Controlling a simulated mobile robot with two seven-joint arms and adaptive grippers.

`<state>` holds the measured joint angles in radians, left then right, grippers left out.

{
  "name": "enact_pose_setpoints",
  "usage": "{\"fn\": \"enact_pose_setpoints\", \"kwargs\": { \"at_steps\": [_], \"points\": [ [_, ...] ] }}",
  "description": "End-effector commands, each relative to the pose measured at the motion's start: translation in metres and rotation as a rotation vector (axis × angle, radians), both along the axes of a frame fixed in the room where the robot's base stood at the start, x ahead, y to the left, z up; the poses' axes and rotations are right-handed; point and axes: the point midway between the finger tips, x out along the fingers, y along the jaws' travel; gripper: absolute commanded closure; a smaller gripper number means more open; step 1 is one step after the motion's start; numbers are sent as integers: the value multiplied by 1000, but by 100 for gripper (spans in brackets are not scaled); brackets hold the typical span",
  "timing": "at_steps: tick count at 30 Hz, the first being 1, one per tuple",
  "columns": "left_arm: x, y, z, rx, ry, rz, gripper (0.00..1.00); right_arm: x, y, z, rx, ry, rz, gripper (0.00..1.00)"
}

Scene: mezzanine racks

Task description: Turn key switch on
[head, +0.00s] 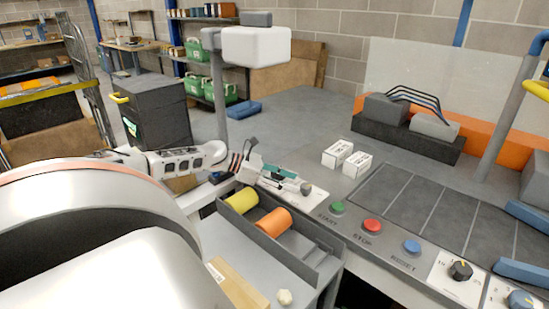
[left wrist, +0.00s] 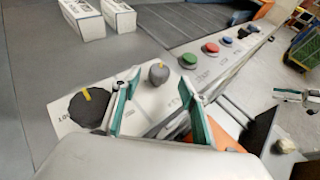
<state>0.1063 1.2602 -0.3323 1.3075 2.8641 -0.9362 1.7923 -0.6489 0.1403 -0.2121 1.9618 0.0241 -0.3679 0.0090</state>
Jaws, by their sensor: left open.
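My left gripper (head: 280,174) is open over the near-left end of the control panel. It also shows in the left wrist view (left wrist: 160,78), with two teal-lined fingers apart and nothing held. A small grey knob (left wrist: 158,71) on a white plate appears between and just beyond the fingertips; contact cannot be told. It shows in the head view (head: 306,188), left of the green START button (head: 337,208). A dark round dial (left wrist: 89,108) with a yellow mark lies left of the fingers in the wrist view. Which one is the key switch cannot be read.
A red STOP button (head: 372,227) and a blue button (head: 412,247) follow along the panel, then a black knob (head: 460,270). Two small white boxes (head: 347,158) stand behind. A grey bin (head: 318,249) with yellow and orange rolls sits in front, below the gripper.

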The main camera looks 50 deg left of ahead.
Motion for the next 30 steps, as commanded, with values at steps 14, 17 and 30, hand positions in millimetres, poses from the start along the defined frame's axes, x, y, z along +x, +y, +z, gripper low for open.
{"fn": "enact_pose_setpoints", "kwargs": {
  "at_steps": [14,17,30],
  "points": [
    [-33,27,16,-2,2,0,56,0,0,0,1,-1,0,60],
    [-37,30,19,-2,1,0,56,0,0,0,1,-1,0,60],
    [-41,34,22,-1,0,0,56,0,1,0,1,-1,0,60]
  ]
}}
